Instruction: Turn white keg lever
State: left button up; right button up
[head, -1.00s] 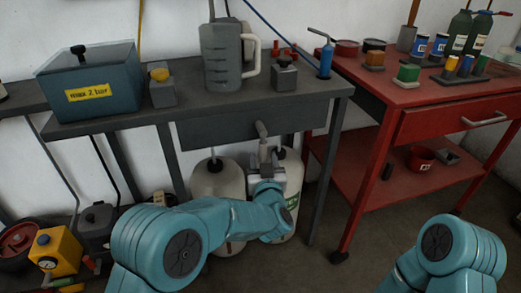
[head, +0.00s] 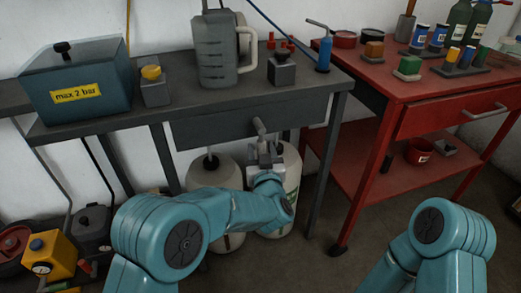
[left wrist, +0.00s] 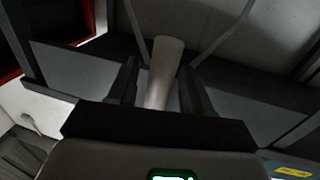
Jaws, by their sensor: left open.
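Two white kegs stand on the floor under the grey bench, the left one (head: 213,174) with a dark fitting on top and the right one (head: 290,166) partly hidden by my left arm. A grey lever-like handle (head: 260,127) shows in front of the bench's drawer front, just above my left gripper (head: 265,150); I cannot tell what it is fixed to. In the left wrist view a pale grey bar (left wrist: 164,72) stands between the two dark open fingers (left wrist: 160,90); contact is not clear. My right arm shows at the lower right, its gripper out of view.
The grey bench (head: 120,122) holds a blue-grey box (head: 75,85), a yellow-topped block (head: 152,82) and a measuring jug (head: 216,50). A red cart (head: 410,92) stands to the right. Bench legs flank the kegs.

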pick_arm(q)
jog(key=shift+c, duration=0.3)
jog(key=shift+s, duration=0.1)
grip_shut()
pick_arm(e)
jog(key=shift+s, duration=0.15)
pick_arm(q)
jog(key=shift+d, duration=0.1)
pick_arm(e)
jog(key=shift+f, duration=0.15)
